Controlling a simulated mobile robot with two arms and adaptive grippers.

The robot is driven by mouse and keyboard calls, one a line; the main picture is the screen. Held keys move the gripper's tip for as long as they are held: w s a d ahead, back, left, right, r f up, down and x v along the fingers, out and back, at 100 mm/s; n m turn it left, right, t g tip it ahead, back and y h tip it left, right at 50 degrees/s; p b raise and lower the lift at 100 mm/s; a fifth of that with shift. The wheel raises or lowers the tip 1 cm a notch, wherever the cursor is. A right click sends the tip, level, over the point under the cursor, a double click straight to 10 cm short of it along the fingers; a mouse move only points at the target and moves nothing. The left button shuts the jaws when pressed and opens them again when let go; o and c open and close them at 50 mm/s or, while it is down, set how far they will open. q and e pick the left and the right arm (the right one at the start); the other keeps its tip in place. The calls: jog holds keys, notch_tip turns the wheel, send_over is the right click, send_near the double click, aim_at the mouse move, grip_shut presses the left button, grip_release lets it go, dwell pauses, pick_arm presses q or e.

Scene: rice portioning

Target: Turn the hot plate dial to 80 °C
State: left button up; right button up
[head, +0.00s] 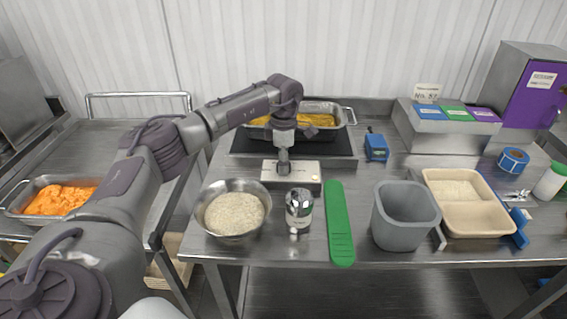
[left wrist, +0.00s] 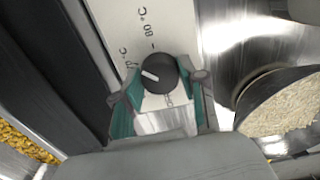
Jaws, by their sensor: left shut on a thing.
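The hot plate (head: 242,146) is a dark slab at the back of the table with a pale control panel (head: 308,171) at its front. In the left wrist view, the round black dial (left wrist: 157,73) has a white pointer line towards the picture's left. Printed °C marks and an OFF mark lie around it on the panel (left wrist: 112,12); which mark the pointer meets is unclear. My left gripper (left wrist: 161,86) is shut on the dial, one finger on each side. In the head view this gripper (head: 284,167) points down at the panel and hides the dial. My right gripper is not in view.
A metal pan (head: 344,117) of yellow food sits on the hot plate. In front are a bowl (head: 204,222) of rice, a shiny metal cylinder (head: 299,209), a green paddle (head: 339,222) and a grey bin (head: 401,228). A beige two-part tray (head: 479,221) is at right.

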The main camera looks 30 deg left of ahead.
pick_arm(q)
jog(key=m, duration=0.4)
jog(key=shift+m, duration=0.3)
jog(key=shift+m+b, duration=0.4)
jog(key=shift+m, duration=1.9)
jog(key=o, duration=1.1)
jog(key=shift+o, duration=0.2)
notch_tip(320, 180, up, 12)
